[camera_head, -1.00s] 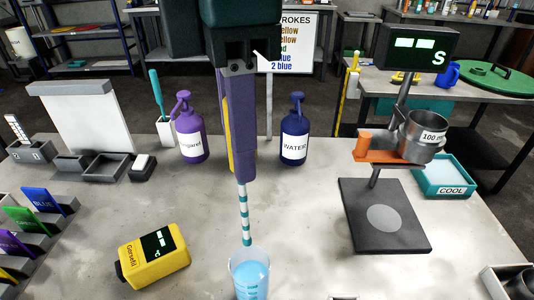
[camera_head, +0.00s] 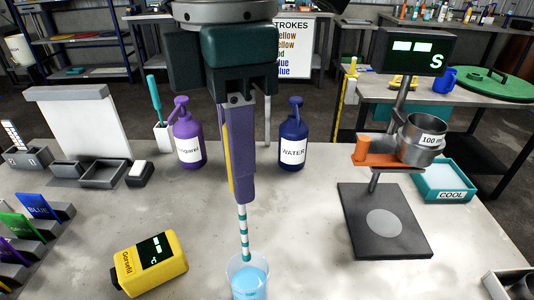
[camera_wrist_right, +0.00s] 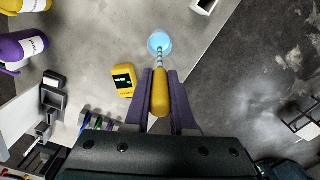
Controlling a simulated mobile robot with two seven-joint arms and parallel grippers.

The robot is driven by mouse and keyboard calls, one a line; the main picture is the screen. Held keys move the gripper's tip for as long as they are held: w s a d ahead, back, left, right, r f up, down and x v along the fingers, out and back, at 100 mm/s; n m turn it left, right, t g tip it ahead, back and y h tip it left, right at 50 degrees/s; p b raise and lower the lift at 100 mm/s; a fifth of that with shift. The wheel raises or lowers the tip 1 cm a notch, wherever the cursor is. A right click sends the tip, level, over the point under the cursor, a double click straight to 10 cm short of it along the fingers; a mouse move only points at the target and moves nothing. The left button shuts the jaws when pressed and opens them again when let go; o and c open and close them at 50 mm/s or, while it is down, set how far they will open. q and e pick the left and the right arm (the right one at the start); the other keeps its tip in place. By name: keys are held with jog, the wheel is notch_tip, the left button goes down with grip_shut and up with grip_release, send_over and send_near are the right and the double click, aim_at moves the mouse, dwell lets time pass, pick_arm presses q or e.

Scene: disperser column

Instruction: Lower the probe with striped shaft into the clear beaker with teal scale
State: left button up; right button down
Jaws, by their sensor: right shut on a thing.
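The probe's striped shaft (camera_head: 243,232), banded teal and white, points down from my right gripper (camera_head: 239,192). In the wrist view the probe's yellow handle (camera_wrist_right: 160,92) lies between the purple fingers of the right gripper (camera_wrist_right: 161,88), which is shut on it. The clear beaker (camera_head: 235,268) holds light blue liquid and is cut off by the bottom edge of the head view. The shaft's tip overlaps the beaker's mouth, seemingly just inside the rim; its exact depth is unclear. The beaker also shows in the wrist view (camera_wrist_right: 150,43). My left gripper is not in view.
A yellow meter (camera_head: 150,262) lies left of the beaker. A purple bottle (camera_head: 187,135) and a blue water bottle (camera_head: 293,140) stand behind. A black stand base (camera_head: 384,222) is at right, with a metal cup (camera_head: 420,142) above. The table between is clear.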

jog(key=b, duration=0.3)
send_over(247, 260)
jog(key=shift+w+f, duration=0.2)
jog(key=shift+f, duration=3.4)
jog(key=shift+f+b, duration=1.75)
jog(key=shift+f, duration=0.75)
jog(key=c, duration=0.7)
grip_release()
jog(key=shift+r, duration=0.15)
